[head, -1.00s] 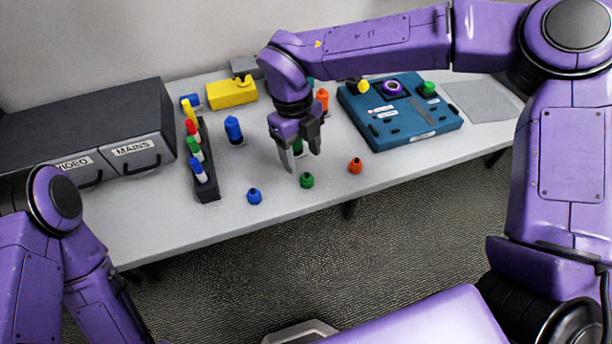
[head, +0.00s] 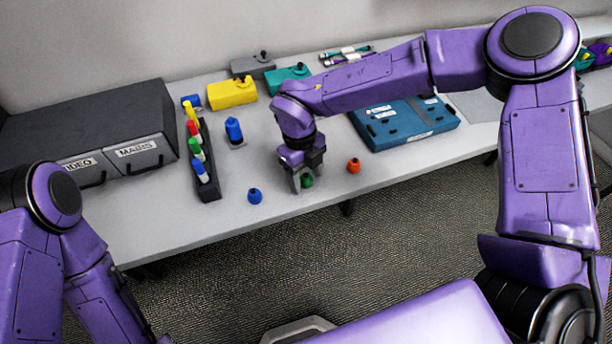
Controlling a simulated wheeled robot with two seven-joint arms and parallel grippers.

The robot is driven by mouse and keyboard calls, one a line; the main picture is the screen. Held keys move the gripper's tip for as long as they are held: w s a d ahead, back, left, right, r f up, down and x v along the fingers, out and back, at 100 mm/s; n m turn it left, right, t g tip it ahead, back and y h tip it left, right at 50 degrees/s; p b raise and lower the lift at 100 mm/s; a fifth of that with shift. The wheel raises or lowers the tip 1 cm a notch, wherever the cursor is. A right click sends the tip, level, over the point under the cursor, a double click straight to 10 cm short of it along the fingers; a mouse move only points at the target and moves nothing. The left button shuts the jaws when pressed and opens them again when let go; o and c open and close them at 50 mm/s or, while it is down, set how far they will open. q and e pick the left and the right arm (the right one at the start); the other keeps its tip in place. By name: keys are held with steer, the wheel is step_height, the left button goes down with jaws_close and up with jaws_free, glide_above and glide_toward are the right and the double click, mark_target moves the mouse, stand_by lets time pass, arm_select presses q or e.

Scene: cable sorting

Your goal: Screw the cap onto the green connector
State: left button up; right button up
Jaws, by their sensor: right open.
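The small green cap (head: 307,182) stands on the table near its front edge, between the blue cap (head: 255,196) and the orange cap (head: 353,166). My right gripper (head: 304,178) is open and low, with its fingers at the green cap. One finger is on the cap's left; I cannot tell whether the fingers touch it. The green connector is not visible now, hidden behind my right gripper and arm. My left arm shows at the lower left, but its gripper is out of view.
A blue connector (head: 234,131) stands left of my right gripper. A black rack (head: 208,188) holds several coloured pieces. Yellow (head: 232,93), grey and teal boxes stand behind. A blue panel (head: 410,132) lies right, partly under my arm. Dark drawers (head: 90,120) stand left.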

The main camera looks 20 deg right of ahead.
mark_target(307, 176)
steer(key=c, duration=1.1)
steer(key=shift+r, duration=0.15)
steer(key=shift+r, duration=0.25)
step_height(307, 176, up, 3)
steer(key=shift+a+f+b, duration=0.1)
steer(key=shift+f+b, duration=0.1)
steer(key=shift+b, duration=0.1)
steer(key=s+a+r+b, duration=0.3)
steer(key=s+a+r, duration=0.6)
steer(key=a, duration=0.1)
steer(key=shift+s+a+r, duration=0.15)
steer(key=shift+a+r, duration=0.05)
steer(key=shift+r, duration=0.15)
